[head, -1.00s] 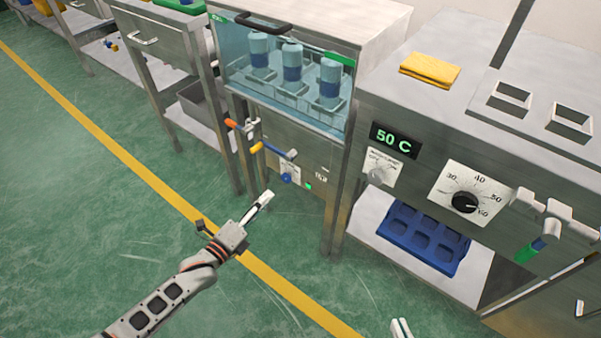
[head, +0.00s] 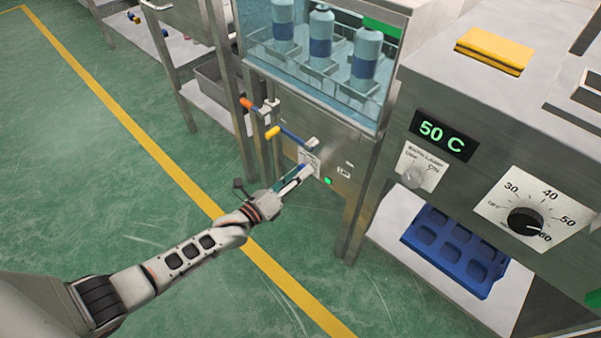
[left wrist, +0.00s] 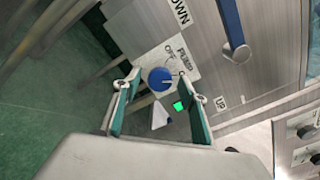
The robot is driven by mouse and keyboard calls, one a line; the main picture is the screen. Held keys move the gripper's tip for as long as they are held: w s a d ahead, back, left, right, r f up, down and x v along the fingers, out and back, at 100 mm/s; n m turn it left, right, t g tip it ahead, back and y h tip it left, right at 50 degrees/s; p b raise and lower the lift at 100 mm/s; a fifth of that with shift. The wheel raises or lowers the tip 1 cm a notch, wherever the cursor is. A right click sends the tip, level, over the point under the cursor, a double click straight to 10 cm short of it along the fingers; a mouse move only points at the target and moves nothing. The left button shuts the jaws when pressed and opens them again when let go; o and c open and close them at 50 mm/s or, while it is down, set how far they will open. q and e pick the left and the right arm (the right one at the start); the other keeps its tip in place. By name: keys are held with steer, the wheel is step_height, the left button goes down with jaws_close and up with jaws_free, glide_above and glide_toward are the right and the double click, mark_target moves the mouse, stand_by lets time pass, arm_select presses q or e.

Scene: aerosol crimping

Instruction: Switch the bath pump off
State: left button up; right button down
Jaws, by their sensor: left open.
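The pump switch is a round blue knob (left wrist: 160,79) on a white plate marked PUMP and OFF (left wrist: 182,62) in the left wrist view. A green lamp (left wrist: 181,105) is lit beside it; it also shows in the head view (head: 328,181). My left gripper (left wrist: 160,108) is open, with its two green-lined fingers on either side of the knob in that view. I cannot tell whether they touch it. In the head view my left gripper (head: 300,178) is at the panel and largely hides the knob. My right gripper is not in view.
A blue lever (left wrist: 231,25) sticks out near the knob. In the head view, a yellow-tipped lever (head: 272,132) and an orange-tipped lever (head: 247,104) are above my gripper. The glass-fronted bath (head: 310,75) holds cans. A 50 C display (head: 441,135) and dial (head: 526,222) are to the right.

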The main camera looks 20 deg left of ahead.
arm_select(q)
steer(key=shift+w+d, duration=0.1)
steer(key=shift+w, duration=0.2)
steer(key=c, duration=1.1)
steer(key=shift+n, duration=0.3)
steer(key=n, duration=1.1)
steer(key=shift+f, duration=0.1)
steer(key=shift+n, duration=0.3)
